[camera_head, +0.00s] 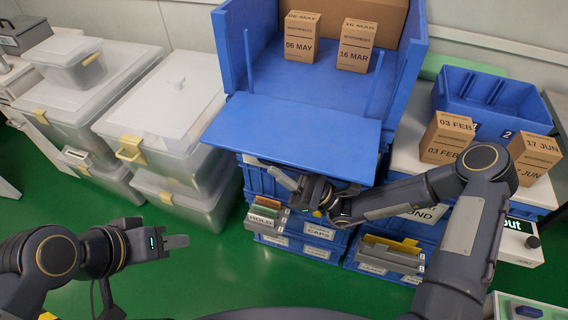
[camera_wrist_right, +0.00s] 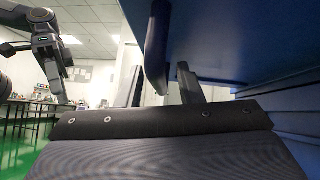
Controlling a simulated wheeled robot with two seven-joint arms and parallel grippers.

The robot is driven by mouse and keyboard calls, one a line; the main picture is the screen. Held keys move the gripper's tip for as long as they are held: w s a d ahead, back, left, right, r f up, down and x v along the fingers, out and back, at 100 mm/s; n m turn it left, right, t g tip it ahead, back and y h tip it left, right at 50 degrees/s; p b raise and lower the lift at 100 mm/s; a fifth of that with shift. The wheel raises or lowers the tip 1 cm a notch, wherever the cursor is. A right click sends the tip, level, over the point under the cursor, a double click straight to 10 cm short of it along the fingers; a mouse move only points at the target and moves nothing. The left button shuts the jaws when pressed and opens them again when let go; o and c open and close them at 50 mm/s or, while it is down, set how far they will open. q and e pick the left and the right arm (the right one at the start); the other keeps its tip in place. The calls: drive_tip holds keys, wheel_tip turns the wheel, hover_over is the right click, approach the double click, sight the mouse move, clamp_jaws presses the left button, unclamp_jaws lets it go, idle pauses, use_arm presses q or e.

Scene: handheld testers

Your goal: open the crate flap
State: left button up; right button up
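The large blue crate (camera_head: 233,45) stands at the top middle of the head view with its front open. Its flap (camera_head: 292,125) is folded outward and lies roughly level, jutting toward me. My right gripper (camera_head: 282,176) is at the flap's front edge, partly hidden beneath it. In the right wrist view its two fingers (camera_wrist_right: 162,88) stand apart, with a blue edge (camera_wrist_right: 158,45) showing between them; I cannot tell whether they touch it. My left gripper (camera_head: 176,242) is over the green floor at the lower left, away from the crate; its finger gap does not show.
Boxes marked 06 MAY (camera_head: 300,38) and 16 MAR (camera_head: 355,46) stand inside the crate. Labelled blue bins (camera_head: 318,243) are stacked below the flap. Clear lidded bins (camera_head: 165,105) stand left. A smaller blue bin (camera_head: 490,95) and boxes 03 FEB (camera_head: 446,138) and 17 JUN (camera_head: 534,155) stand right.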

sight(279, 154)
clamp_jaws()
drive_tip(key=r+m+t+p, duration=0.1)
drive_tip(key=m+p, duration=0.1)
drive_tip(key=r+m+t+p, duration=0.1)
drive_tip(key=t+p, duration=0.1)
drive_tip(key=shift+s+r+m+t+h, duration=0.2)
drive_tip(key=shift+r+m+t+h, duration=0.1)
drive_tip(key=shift+r+m, duration=0.1)
drive_tip(key=shift+r+m+t+p, duration=0.2)
drive_tip(key=shift+m+t+p, duration=0.45)
drive_tip(key=shift+m+t, duration=0.05)
drive_tip(key=shift+f, duration=0.1)
unclamp_jaws()
drive_tip(key=shift+f, duration=0.1)
